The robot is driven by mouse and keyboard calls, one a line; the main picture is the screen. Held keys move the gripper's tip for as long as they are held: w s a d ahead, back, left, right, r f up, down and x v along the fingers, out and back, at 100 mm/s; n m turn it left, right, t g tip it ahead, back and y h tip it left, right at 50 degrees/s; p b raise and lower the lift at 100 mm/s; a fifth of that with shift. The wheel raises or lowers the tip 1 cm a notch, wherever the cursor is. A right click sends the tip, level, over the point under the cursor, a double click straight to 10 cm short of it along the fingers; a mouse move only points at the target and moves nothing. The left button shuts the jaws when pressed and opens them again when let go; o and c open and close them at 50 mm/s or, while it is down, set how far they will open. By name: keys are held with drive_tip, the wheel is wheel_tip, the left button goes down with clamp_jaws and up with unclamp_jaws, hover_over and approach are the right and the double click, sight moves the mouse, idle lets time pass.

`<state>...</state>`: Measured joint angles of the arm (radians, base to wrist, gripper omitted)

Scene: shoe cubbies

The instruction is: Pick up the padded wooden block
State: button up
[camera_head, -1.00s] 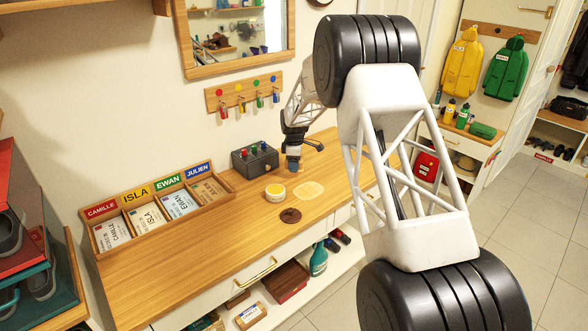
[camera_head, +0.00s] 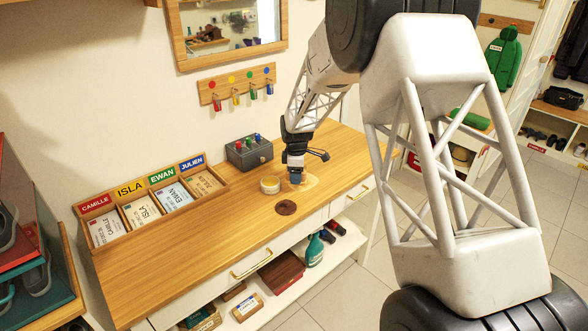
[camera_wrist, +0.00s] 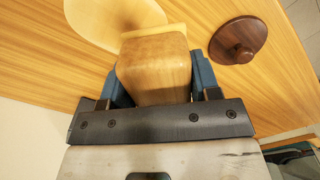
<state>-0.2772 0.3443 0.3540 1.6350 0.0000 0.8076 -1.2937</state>
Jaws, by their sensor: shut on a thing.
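The padded wooden block (camera_wrist: 154,68) shows in the wrist view as a rounded, light-brown block with a pale yellow pad along its far edge. My gripper (camera_wrist: 157,82) has its two blue fingers closed on the block's sides. In the head view, my gripper (camera_head: 296,176) points down over a pale oval patch (camera_head: 310,183) on the wooden counter. There the block is mostly hidden by the fingers. I cannot tell how far it is above the counter. The pale patch also shows beyond the block in the wrist view (camera_wrist: 105,18).
A grey box with knobs (camera_head: 249,153) and a name-labelled card tray (camera_head: 150,205) stand behind and left. The counter's front left (camera_head: 180,268) is clear.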

drive_tip(key=shift+s+d+r, duration=0.1)
drive_tip(key=shift+s+d, duration=0.15)
drive_tip(key=shift+s, duration=0.65)
drive_tip(key=o, duration=0.3)
drive_tip(key=shift+c, duration=0.5)
drive_tip(key=w+d+r, duration=0.3)
drive_tip(key=w, duration=0.4)
drive_tip(key=shift+w+d, duration=0.1)
